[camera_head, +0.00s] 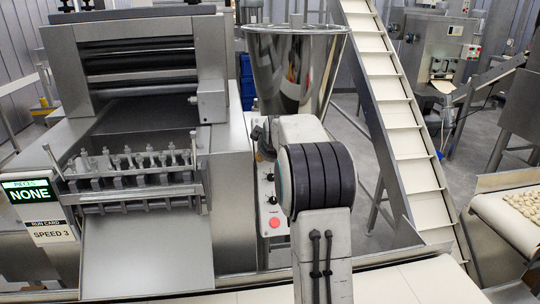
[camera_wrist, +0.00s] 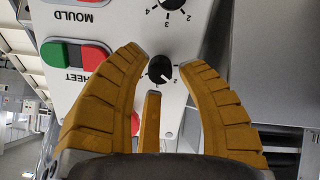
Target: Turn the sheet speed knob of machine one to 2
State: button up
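In the wrist view, a round black knob (camera_wrist: 159,68) sits on a white panel (camera_wrist: 120,25), in the row of the partly hidden SHEET label (camera_wrist: 84,78). Numbers are printed around it, with a 2 near its right side. A pale mark shows on the knob, but I cannot tell which number it points to. My gripper (camera_wrist: 165,61) is open, its orange-brown fingers spread around the knob, with gaps visible. In the head view, the control panel (camera_head: 269,208) stands beside the machine, behind my arm, which hides my gripper.
Another knob (camera_wrist: 172,4) is in the MOULD row, near red and green buttons. The head view shows a red button (camera_head: 275,223) on the panel, a metal hopper (camera_head: 295,65) and an inclined conveyor (camera_head: 398,115). A sign (camera_head: 51,234) reads RUN CARD SPEED 3, below a display reading NONE.

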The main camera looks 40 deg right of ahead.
jog(key=v, duration=1)
jog(key=shift+s, duration=0.2)
jog(key=shift+a, duration=0.1)
